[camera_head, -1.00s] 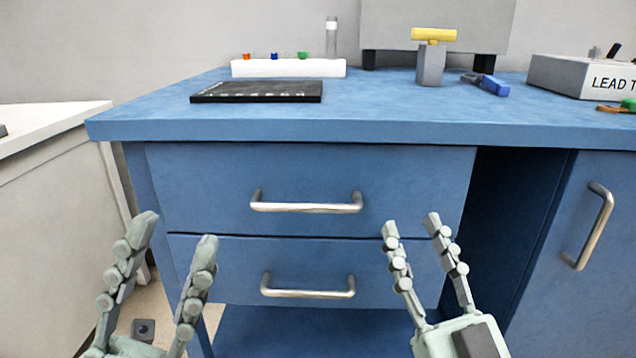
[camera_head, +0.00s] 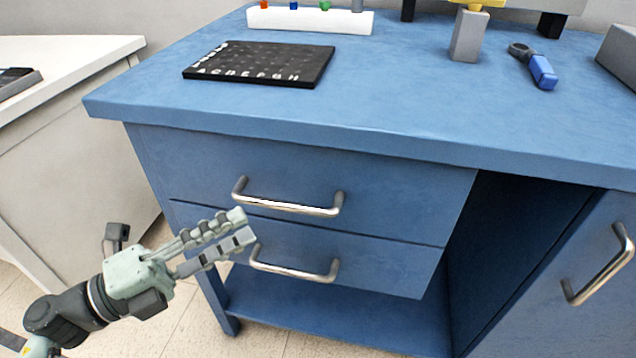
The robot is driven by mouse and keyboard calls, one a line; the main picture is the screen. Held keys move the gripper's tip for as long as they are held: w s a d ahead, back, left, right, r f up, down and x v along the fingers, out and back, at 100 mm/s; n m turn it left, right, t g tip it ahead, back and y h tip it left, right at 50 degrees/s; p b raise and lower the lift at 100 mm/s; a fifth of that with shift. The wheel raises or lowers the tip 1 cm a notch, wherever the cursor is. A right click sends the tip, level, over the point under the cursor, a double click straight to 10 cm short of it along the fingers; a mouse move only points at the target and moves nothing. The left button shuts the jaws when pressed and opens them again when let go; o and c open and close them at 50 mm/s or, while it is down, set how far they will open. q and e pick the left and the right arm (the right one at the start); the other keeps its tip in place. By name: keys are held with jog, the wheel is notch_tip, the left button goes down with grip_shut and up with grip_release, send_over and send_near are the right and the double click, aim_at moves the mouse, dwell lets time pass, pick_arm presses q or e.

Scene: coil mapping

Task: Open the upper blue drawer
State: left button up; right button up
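The upper blue drawer (camera_head: 390,195) is shut under the desk top, with a silver bar handle (camera_head: 288,207) across its front. The lower drawer (camera_head: 385,268) below it is also shut and has a similar handle (camera_head: 293,273). My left gripper (camera_head: 245,227) comes in from the lower left. Its two fingers point right, close together with a narrow gap between their tips, and nothing shows between them. The fingertips appear just below and left of the upper handle in the picture; contact is not evident. My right gripper is out of view.
On the blue desk top (camera_head: 420,110) lie a black lettered board (camera_head: 262,63), a white rack (camera_head: 310,20), a grey block (camera_head: 469,36) and a blue-handled tool (camera_head: 543,72). A cupboard door with a handle (camera_head: 600,266) is at right. A white bench (camera_head: 70,150) stands at left.

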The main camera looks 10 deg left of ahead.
aim_at(277, 208)
pick_arm(q)
jog(key=p+x, duration=0.1)
jog(key=x, duration=0.6)
jog(key=shift+w+d+p, duration=0.2)
jog(key=shift+w+p, duration=0.1)
jog(key=shift+w+d, duration=0.25)
jog(key=shift+d, duration=0.05)
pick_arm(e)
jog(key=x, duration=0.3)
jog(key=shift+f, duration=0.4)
pick_arm(q)
jog(key=shift+c, duration=0.6)
grip_shut()
